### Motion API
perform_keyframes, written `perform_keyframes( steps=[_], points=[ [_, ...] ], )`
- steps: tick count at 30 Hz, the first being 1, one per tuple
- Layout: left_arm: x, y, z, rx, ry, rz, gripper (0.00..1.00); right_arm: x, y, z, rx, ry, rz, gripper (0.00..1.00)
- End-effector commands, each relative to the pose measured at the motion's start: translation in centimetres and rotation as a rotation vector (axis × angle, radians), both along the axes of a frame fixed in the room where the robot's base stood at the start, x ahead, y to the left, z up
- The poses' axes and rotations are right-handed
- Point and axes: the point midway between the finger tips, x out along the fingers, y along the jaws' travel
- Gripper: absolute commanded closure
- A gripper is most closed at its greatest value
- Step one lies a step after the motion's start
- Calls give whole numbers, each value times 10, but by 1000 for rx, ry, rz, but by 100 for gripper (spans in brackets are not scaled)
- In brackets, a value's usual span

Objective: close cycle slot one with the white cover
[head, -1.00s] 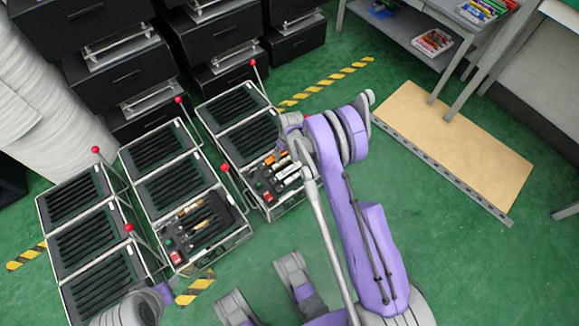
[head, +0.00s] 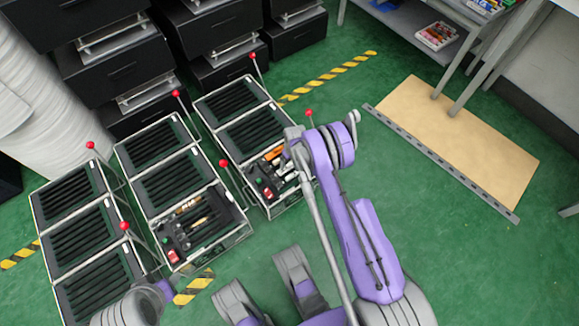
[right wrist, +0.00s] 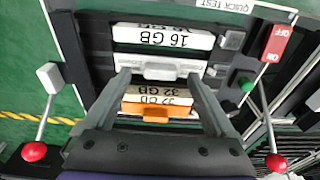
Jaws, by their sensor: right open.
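My right gripper (right wrist: 158,78) is open above a slotted fixture panel. Its fingers stand on either side of a white piece (right wrist: 158,68), which looks like a cover; I cannot tell whether they touch it. A white block marked 16 GB (right wrist: 162,38) lies above it in the right wrist view, with 32 GB labels and an orange block (right wrist: 150,110) below. In the head view my right gripper (head: 293,148) is over the front panel of the right-hand fixture (head: 272,182) and hides part of it. Slot one is not clearly identifiable.
Red-ball levers stand at both sides of the panel in the right wrist view (right wrist: 35,151) (right wrist: 276,162). A red switch (right wrist: 275,44) and green button (right wrist: 246,86) are on its right.

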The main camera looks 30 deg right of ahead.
Motion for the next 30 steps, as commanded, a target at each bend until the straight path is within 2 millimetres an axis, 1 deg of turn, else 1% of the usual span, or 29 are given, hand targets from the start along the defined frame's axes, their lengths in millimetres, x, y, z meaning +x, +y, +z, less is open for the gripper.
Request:
perform_keyframes(
  steps=[1, 3, 9, 10, 14, 15, 17, 18, 20, 21, 23, 24, 25, 30],
  points=[
    [0, 0, -1, 0, 0, 0, 50, 1, 0, -5, 0, 0, 0, 10],
    [0, 0, -2, 0, -1, 0, 50, 1, 0, -9, 0, 0, 0, 10],
    [0, 0, -1, 0, 0, 0, 50, 1, 1, -9, 0, 0, 0, 10],
    [0, 0, -1, 0, 0, 0, 50, 1, 1, -9, 0, 0, 0, 12],
    [0, 0, -1, 0, 0, 0, 50, 1, 1, -9, 0, 0, 0, 35],
    [0, 0, -1, 0, 0, 0, 50, 1, 1, -9, 0, 0, 0, 42],
    [0, 0, -1, 0, 0, 0, 50, 1, 1, -9, 0, 0, 0, 53],
    [0, 0, -1, 0, 0, 0, 50, 1, 1, -9, 0, 0, 0, 60],
    [0, 0, -1, 0, 0, 0, 50, 1, 1, -8, 0, 0, 0, 71],
    [0, 0, -1, 0, 0, 0, 50, 1, 1, -8, 0, 0, 0, 78],
    [0, 0, -1, 0, 0, 0, 50, 1, 1, -8, 0, 0, 0, 89],
    [0, 0, -1, 0, 0, 0, 50, 1, 1, -8, 0, 0, 0, 96],
    [0, 0, -1, 0, 0, 0, 50, 1, 1, -8, 0, 0, 0, 98],
    [0, 0, -1, 0, 0, 0, 50, 1, 1, -8, 0, 0, 0, 98]
  ],
)
